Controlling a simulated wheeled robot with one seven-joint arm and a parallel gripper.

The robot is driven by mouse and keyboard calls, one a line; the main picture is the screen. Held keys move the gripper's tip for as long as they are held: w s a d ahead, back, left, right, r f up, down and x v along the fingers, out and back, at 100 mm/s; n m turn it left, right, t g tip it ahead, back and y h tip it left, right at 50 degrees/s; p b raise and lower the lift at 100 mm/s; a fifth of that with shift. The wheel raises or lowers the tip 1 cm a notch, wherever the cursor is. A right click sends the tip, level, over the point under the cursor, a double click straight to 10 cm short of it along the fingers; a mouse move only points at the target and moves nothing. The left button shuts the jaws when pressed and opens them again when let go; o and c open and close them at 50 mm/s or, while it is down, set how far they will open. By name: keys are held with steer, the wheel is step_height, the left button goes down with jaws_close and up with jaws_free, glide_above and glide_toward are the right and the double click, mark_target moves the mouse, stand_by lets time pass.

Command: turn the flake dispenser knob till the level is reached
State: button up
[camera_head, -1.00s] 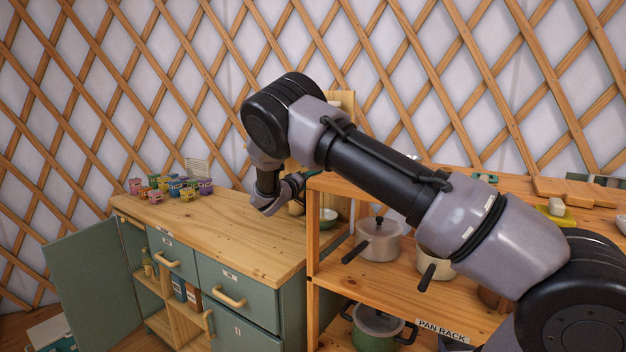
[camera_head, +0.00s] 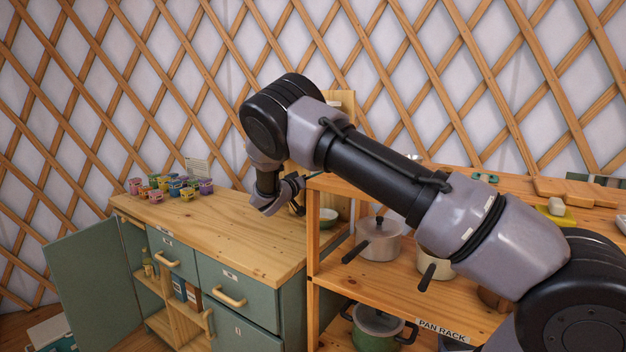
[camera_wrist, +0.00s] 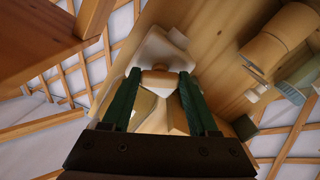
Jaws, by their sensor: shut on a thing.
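In the wrist view my gripper (camera_wrist: 160,78) has its two green fingers on either side of a small wooden knob (camera_wrist: 155,82), shut on it. The knob sits in front of a white part (camera_wrist: 164,50) of the dispenser, fixed against a wooden board (camera_wrist: 205,22). In the head view the board (camera_head: 340,102) stands behind my arm at the back right of the counter. My wrist hides the knob and most of the dispenser there. A small bowl with a green outside (camera_head: 328,217) stands low by the board. I cannot make out the level.
Several small coloured tubs (camera_head: 175,186) stand at the back left of the counter (camera_head: 225,225). An open cabinet door (camera_head: 95,290) is at the left. The wooden shelf (camera_head: 400,295) with pots (camera_head: 379,242) stands close at the right, under my arm. The counter's middle is clear.

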steer(key=shift+s+f, duration=0.1)
steer(key=shift+f, duration=0.05)
steer(key=o, duration=1.4)
steer(key=shift+a, duration=0.1)
steer(key=v, duration=1)
steer(key=shift+s+a, duration=0.15)
steer(key=shift+s, duration=0.15)
